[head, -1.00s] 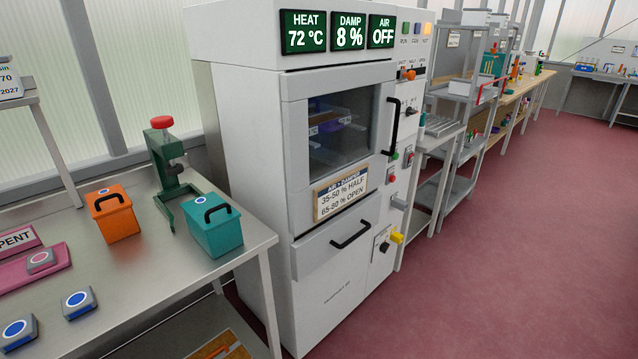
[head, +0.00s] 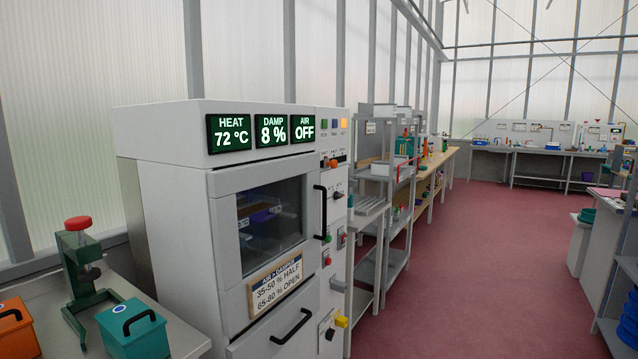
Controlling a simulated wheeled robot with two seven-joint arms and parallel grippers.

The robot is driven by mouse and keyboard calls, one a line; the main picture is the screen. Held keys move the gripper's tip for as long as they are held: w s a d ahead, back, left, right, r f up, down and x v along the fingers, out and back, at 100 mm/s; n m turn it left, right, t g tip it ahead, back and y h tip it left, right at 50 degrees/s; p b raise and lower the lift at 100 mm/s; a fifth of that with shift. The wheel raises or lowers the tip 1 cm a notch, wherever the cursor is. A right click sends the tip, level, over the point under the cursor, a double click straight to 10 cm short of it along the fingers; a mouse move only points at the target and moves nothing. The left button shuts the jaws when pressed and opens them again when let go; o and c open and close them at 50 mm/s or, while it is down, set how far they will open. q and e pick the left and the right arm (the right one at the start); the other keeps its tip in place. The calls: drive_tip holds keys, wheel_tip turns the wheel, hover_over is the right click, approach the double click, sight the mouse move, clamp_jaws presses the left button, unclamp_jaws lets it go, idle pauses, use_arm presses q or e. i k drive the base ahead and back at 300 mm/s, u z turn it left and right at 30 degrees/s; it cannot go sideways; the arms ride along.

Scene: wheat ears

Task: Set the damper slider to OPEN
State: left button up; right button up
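A tall white cabinet (head: 165,215) stands left of centre in the head view. Its display panels (head: 260,134) read HEAT 72 °C, DAMP 8 % and AIR OFF. A small orange slider knob (head: 334,162) sits high on the control strip right of the door, below three coloured lamps. Tiny lettering above the knob is too small to read surely, so I cannot tell its exact setting. A sign (head: 275,285) below the window reads AIR > DAMPER, 35-50 % HALF, 65-80 % OPEN. Neither of my grippers is in view.
Lower on the strip are a dark knob (head: 338,195), a red button (head: 327,262) and a yellow part (head: 341,322). A black door handle (head: 321,212) stands out beside it. A bench with a teal box (head: 133,330) is at left. Red floor (head: 470,270) lies open at right.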

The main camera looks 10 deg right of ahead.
sight(334, 163)
drive_tip(key=z, duration=0.3)
drive_tip(key=i, duration=1.45)
